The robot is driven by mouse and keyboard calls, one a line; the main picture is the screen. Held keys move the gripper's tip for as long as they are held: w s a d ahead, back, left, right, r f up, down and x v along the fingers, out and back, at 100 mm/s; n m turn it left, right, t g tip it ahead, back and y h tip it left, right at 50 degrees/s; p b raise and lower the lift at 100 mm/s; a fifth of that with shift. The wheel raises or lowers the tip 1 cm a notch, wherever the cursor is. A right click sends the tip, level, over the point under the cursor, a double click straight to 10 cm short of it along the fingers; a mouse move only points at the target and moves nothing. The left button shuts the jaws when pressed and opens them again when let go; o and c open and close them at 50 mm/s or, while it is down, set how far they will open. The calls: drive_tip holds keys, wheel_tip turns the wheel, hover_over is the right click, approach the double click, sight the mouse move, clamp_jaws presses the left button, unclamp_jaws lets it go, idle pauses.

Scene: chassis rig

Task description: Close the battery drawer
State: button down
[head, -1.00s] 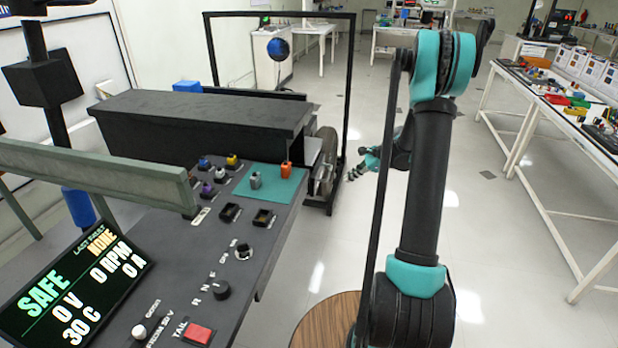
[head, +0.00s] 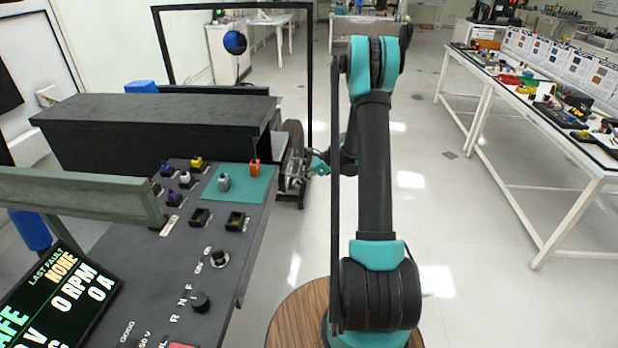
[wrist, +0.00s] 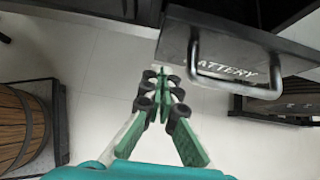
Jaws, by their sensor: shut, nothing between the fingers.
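The battery drawer (wrist: 175,42) shows in the wrist view as a dark front panel at the upper right. It bears a partly hidden label reading "ATTERY" and a metal bar handle (wrist: 237,91). My gripper (wrist: 162,78) is shut and empty, its fingertips just left of the panel's lower left corner in the picture. No finger is on the handle. I cannot tell whether the fingers touch the panel or how far out the drawer stands. In the head view my gripper (head: 308,167) is beside the rig's right end, where the drawer cannot be made out clearly.
The dark control console (head: 185,262) with knobs and a teal pad (head: 240,185) stands at the left. A black frame (head: 311,80) rises behind it. A white workbench (head: 480,85) is at the right.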

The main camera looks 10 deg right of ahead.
sight(277, 188)
drive_tip(key=shift+w+a, duration=0.2)
drive_tip(key=shift+a, duration=0.4)
drive_tip(key=shift+w+a, duration=0.15)
drive_tip(key=shift+a, duration=0.4)
drive_tip(key=a, duration=0.2)
drive_tip(key=w+a, duration=0.1)
drive_tip(key=a, duration=0.1)
drive_tip(key=w+a, duration=0.1)
drive_tip(key=a, duration=0.1)
drive_tip(key=shift+a, duration=0.2)
